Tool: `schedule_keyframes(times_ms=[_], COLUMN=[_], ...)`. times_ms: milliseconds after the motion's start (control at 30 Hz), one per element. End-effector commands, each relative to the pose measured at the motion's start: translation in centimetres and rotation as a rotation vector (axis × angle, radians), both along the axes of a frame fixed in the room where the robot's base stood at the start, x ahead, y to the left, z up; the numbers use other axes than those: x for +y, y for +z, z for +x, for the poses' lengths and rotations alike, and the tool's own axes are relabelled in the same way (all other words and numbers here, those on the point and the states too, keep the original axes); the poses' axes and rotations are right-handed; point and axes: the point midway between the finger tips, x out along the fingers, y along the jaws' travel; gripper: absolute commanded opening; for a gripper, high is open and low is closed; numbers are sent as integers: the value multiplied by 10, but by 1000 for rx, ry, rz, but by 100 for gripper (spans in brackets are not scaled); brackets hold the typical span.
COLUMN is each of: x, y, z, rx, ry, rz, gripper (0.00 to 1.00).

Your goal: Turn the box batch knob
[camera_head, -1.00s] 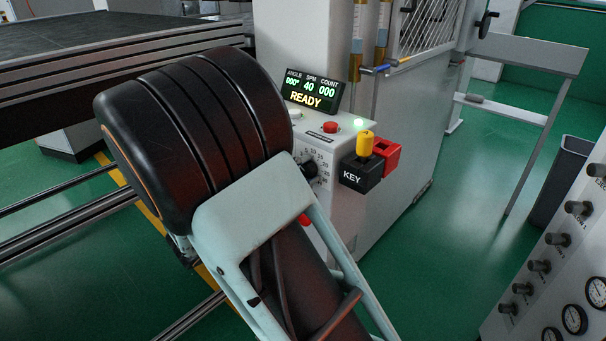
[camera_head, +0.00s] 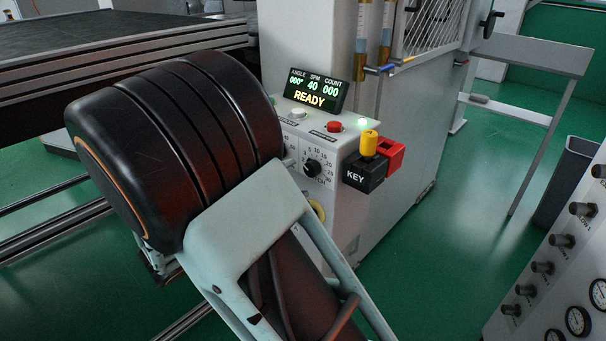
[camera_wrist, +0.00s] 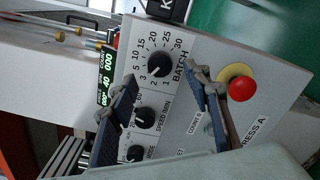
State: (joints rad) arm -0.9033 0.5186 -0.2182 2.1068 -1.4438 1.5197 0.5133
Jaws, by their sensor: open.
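In the wrist view the black BATCH knob (camera_wrist: 158,65) sits on the light panel, inside a printed scale that runs up to 30. The same dial's knob (camera_head: 312,168) shows in the head view, just right of my arm. My gripper (camera_wrist: 164,77) is open and empty. Its two fingers lie either side of the BATCH knob in the picture, with their tips near its level. I cannot tell how far off the panel they are, and no contact shows. The knob's pointer is too small to read surely. The head view hides my gripper behind my arm.
The SPEED/MIN knob (camera_wrist: 145,117) and MODE knob (camera_wrist: 137,153) are in line with BATCH. A red stop button (camera_wrist: 240,88) on yellow is by the right finger. In the head view the display (camera_head: 315,90) reads READY, and a KEY block (camera_head: 364,172) juts out at right.

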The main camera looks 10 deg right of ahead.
Motion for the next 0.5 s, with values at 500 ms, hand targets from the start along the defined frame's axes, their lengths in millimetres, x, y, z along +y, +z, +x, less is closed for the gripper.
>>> schedule_keyframes(times_ms=[500], x=[54], y=[0], z=[-40], rx=[1], ry=[-1], rz=[-1], gripper=[45])
